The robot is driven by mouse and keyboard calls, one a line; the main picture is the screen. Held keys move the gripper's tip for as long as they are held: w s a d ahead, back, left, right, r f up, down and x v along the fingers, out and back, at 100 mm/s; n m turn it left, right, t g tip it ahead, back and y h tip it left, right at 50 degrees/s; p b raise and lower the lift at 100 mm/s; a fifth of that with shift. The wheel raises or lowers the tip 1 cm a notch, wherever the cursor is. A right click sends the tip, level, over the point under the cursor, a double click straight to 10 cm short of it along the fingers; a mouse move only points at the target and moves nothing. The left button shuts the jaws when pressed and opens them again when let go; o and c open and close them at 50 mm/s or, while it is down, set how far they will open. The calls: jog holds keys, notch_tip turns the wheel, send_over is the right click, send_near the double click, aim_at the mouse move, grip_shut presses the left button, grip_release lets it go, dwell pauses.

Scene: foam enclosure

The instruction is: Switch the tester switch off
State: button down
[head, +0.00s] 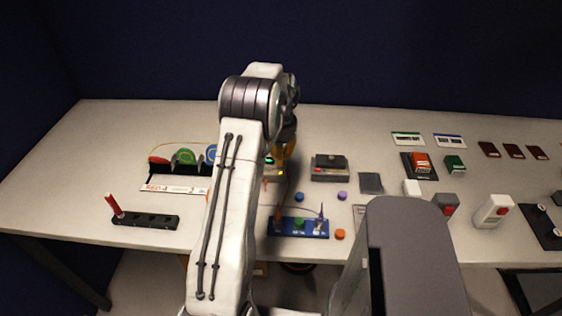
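The tester switch cannot be picked out for sure. A small device (270,160) with a green spot and a yellow spot shows partly behind my arm, at the middle of the table; most of it is hidden. A grey-black box (330,168) with a small red spot on top stands just right of it. My arm reaches over the table, and its end is by the device, near an orange-yellow part (285,150). My gripper's fingers are hidden or too small to make out, so I cannot tell whether they are open or touching anything.
A blue rack (299,228) with pegs lies near the front edge, with coloured caps about it. A black block (146,220) with a red marker stands at left. Coloured discs (186,157) stand behind a white strip (174,189). Several boxes and cards fill the right side.

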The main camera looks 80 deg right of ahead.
jog(key=shift+f+b, duration=0.55)
jog(key=shift+f, duration=0.35)
dwell(0.3)
jog(key=shift+r, duration=0.1)
jog(key=shift+r+p, duration=2.8)
jog(key=shift+r, duration=0.7)
